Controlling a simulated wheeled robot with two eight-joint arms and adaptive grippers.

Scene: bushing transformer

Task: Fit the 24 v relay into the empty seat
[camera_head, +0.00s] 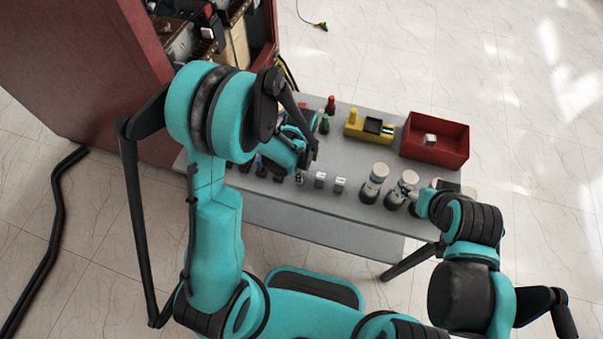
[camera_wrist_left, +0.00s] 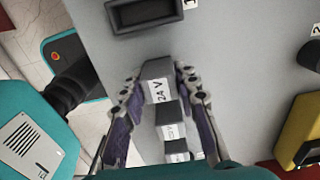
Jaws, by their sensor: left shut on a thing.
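The 24 V relay (camera_wrist_left: 157,82), a grey block with a white "24 V" label, sits between the fingers of my left gripper (camera_wrist_left: 160,98) in the left wrist view. The fingers are shut on its sides. Whether it touches the table top cannot be told. A dark rectangular socket (camera_wrist_left: 146,12) with an empty recess lies ahead of it at the top of that view, apart from the relay. In the head view my left gripper (camera_head: 303,165) is low over the table, partly hidden by my arm. My right gripper (camera_head: 418,195) is near the table's right end, its fingers unclear.
Two more labelled relays (camera_wrist_left: 170,122) (camera_wrist_left: 177,148) stand in line behind the held one. The grey table (camera_head: 290,215) also carries white-topped cylinders (camera_head: 373,183), a yellow device (camera_head: 368,127) and a red bin (camera_head: 435,153). A red cabinet (camera_head: 105,80) stands at the left.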

